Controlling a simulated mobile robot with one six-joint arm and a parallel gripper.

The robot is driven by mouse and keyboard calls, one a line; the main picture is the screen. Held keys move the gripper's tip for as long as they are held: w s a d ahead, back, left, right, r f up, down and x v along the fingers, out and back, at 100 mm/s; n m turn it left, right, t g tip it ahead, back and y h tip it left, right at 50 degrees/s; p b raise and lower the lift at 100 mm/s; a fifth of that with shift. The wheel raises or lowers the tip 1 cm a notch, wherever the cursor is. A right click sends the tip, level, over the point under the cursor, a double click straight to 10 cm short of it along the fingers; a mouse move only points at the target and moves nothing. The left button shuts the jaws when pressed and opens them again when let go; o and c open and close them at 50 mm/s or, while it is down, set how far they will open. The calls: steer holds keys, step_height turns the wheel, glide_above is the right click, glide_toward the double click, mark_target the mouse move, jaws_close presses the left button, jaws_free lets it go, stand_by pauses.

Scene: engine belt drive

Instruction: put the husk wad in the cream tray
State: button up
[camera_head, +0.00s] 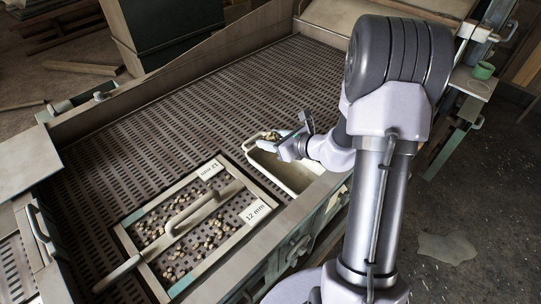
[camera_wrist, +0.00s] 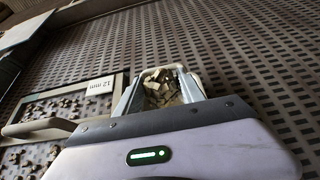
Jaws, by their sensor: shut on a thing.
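The cream tray (camera_head: 289,177) is an open-topped box beside the framed screen on the slotted deck. The husk wad (camera_wrist: 160,84) is a clump of tan and brown bits in the wrist view. It sits between the two jaws of my gripper (camera_wrist: 157,88), which is shut on it. In the head view, my gripper (camera_head: 279,143) is over the far end of the tray, and a little of the wad shows beside the jaws. The tray's pale rim (camera_wrist: 180,68) shows just beyond the wad in the wrist view. I cannot tell whether the wad touches the tray.
A framed screen (camera_head: 129,230) labelled 12 mm lies left of the tray, with scattered nuggets and a long handle (camera_head: 195,211) across it. Raised wooden walls edge the deck. The slotted deck (camera_head: 235,95) behind the tray is clear.

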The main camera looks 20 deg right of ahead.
mark_target(272, 159)
step_height(272, 159, down, 6)
steer(key=shift+r+b, duration=0.1)
steer(key=shift+b, duration=0.3)
steer(key=shift+f+b, duration=0.2)
steer(key=shift+b, duration=0.1)
steer(key=o, duration=1.3)
steer(key=shift+o, duration=0.2)
steer(key=shift+r, duration=0.1)
